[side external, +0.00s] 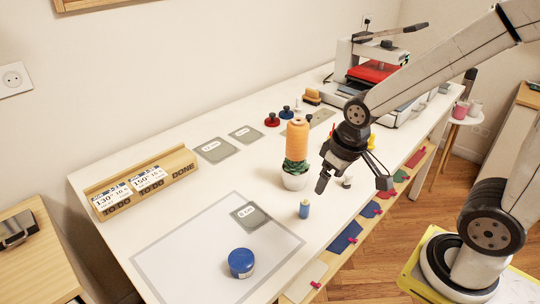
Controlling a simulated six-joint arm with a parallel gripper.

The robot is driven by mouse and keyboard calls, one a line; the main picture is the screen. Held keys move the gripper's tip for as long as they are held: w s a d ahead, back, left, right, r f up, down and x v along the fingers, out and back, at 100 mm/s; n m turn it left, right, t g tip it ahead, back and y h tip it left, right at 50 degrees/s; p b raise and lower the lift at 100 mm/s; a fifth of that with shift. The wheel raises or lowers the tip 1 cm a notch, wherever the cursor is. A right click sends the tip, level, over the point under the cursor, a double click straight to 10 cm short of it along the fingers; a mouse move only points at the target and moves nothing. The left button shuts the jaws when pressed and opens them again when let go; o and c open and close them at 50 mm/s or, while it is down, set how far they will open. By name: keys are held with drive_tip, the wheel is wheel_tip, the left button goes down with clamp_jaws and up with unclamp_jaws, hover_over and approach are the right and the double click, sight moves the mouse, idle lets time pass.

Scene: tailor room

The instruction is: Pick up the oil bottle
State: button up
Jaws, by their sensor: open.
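My gripper (353,184) is open above the right-hand edge of the white table, fingers pointing down and spread wide. A small pale bottle-like item (347,181) shows between its fingers in the picture; it is too small for me to be sure it is the oil bottle. I cannot tell how far it is below or behind the fingers. A small blue cylinder (304,208) stands on the table to the left of my gripper, apart from it. No label is readable on either.
A potted succulent (295,175) stands in front of a tall orange thread cone (297,138), close left of my gripper. A blue round tin (241,262) sits on the outlined mat (190,262). A heat press (380,75) stands at the back. The table's middle left is mostly clear.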

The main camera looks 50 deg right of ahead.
drive_tip(key=w+v, duration=0.2)
drive_tip(key=v, duration=0.5)
drive_tip(key=w+d+m+t+y, duration=0.2)
drive_tip(key=w+d+m+y, duration=0.4)
drive_tip(key=w+d+m, duration=0.95)
drive_tip(key=s+d+m+t, duration=0.2)
drive_tip(key=d+m+t, duration=0.6)
drive_tip(key=d+m, duration=0.95)
drive_tip(key=f, duration=0.6)
drive_tip(key=d+f+n, duration=0.1)
drive_tip(key=f, duration=0.5)
drive_tip(key=f+n, duration=0.1)
drive_tip(key=f, duration=0.5)
drive_tip(key=shift+w+d+f, duration=0.15)
drive_tip(key=shift+w+d, duration=0.1)
drive_tip(key=shift+f, duration=0.5)
drive_tip(key=shift+x, duration=1.3)
